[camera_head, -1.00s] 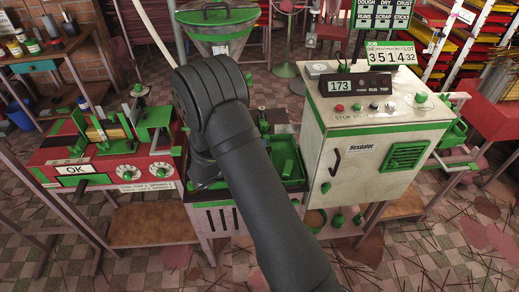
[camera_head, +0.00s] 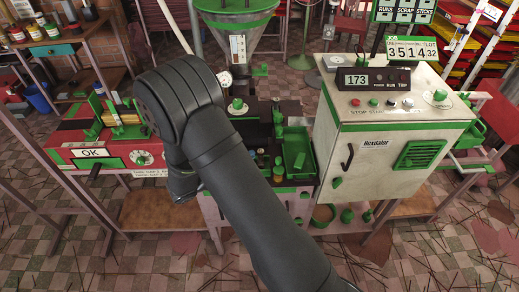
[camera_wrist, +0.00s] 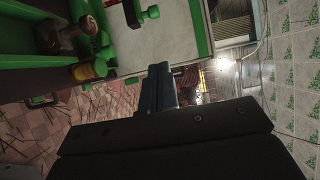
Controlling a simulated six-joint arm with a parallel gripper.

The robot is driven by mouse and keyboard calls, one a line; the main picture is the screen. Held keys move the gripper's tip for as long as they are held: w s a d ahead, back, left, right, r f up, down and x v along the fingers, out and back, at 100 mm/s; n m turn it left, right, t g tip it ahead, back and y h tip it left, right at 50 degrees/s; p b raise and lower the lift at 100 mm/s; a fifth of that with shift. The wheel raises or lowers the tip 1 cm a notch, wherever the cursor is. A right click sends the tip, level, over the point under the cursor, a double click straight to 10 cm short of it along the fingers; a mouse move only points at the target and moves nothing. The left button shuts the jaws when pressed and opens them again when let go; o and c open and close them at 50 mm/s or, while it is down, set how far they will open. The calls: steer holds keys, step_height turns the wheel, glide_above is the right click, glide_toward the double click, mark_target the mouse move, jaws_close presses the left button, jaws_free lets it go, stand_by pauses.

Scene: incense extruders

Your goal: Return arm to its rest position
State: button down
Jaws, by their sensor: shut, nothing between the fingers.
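My arm reaches up from the bottom of the head view and bends at a dark elbow left of the middle. In the wrist view my gripper (camera_wrist: 160,76) shows as two dark blue-grey fingers close together, shut and empty. They are in front of a pale panel with green edging (camera_wrist: 165,40), and I cannot tell the distance.
A white cabinet with green trim (camera_head: 395,150) stands right of my arm. A green-rimmed hopper (camera_head: 236,22) is behind. A green tray (camera_head: 298,155) lies between. Thin sticks litter the chequered floor (camera_head: 450,235).

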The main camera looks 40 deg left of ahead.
steer(key=shift+v, duration=0.8)
steer(key=shift+w, duration=0.1)
steer(key=w, duration=1.3)
steer(key=shift+d, duration=0.25)
